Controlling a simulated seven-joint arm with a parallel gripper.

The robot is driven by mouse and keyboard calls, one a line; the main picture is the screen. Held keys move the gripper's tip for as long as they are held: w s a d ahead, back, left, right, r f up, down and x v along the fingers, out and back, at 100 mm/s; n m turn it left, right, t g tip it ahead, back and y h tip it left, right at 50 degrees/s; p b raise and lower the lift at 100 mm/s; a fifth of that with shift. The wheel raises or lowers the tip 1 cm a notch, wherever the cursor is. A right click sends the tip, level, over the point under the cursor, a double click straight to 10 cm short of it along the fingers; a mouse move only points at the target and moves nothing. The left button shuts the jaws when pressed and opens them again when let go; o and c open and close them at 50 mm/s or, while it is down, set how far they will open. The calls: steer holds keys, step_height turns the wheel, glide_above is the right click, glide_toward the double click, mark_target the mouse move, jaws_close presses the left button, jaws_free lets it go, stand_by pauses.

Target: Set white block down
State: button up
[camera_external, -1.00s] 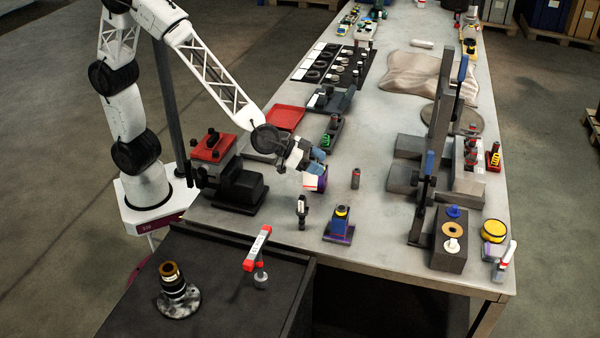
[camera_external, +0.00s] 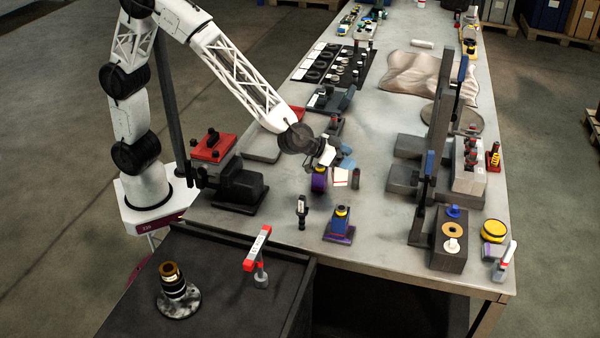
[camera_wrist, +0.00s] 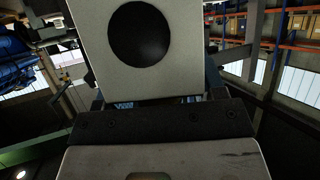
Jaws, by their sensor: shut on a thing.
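The white block (camera_external: 341,178), with a thin red edge, is at the end of my gripper (camera_external: 342,165) in the external view. My gripper is shut on it and tilted, over the middle of the workbench. I cannot tell whether the block touches the bench top or hangs just above it. In the wrist view, a pale flat face with a dark round spot (camera_wrist: 140,35) fills the top middle. I cannot tell whether this is the block. The fingertips are not clear there.
A purple and yellow part (camera_external: 319,183) stands just left of the block, and a small grey cylinder (camera_external: 356,179) close to its right. A blue and yellow part (camera_external: 341,222) and a small black part (camera_external: 302,210) stand in front. Bare bench lies right of the cylinder.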

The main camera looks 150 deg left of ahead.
mark_target(345, 181)
steer(key=shift+a, duration=0.1)
stand_by(0.3)
steer(key=shift+f, duration=3.05)
steer(key=shift+f, duration=1.85)
steer(key=shift+f, duration=0.2)
steer(key=o, duration=1.2)
steer(key=shift+r, duration=0.15)
steer(key=shift+v, duration=6)
